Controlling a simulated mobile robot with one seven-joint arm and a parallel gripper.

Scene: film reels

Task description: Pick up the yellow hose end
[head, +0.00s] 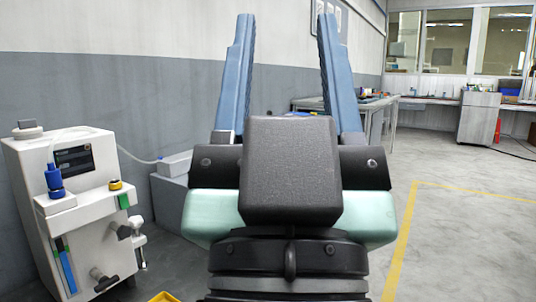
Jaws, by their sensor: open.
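A small yellow and black round piece (115,185) sits on the ledge of a white machine at the left, above a green patch. It may be the yellow hose end, but it is too small to tell, and I see no hose joined to it. My gripper (286,22) is in the middle of the view, pointing up and away. Its two blue fingers are wide apart with nothing between them. The gripper is to the right of the machine, apart from it.
The white machine (88,212) has a screen, a blue-topped fitting (54,180) and a thin pale hose (137,158) running to a grey box (172,190). A yellow edge (163,297) shows at the bottom. Workbenches stand at the back right. The right floor is clear.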

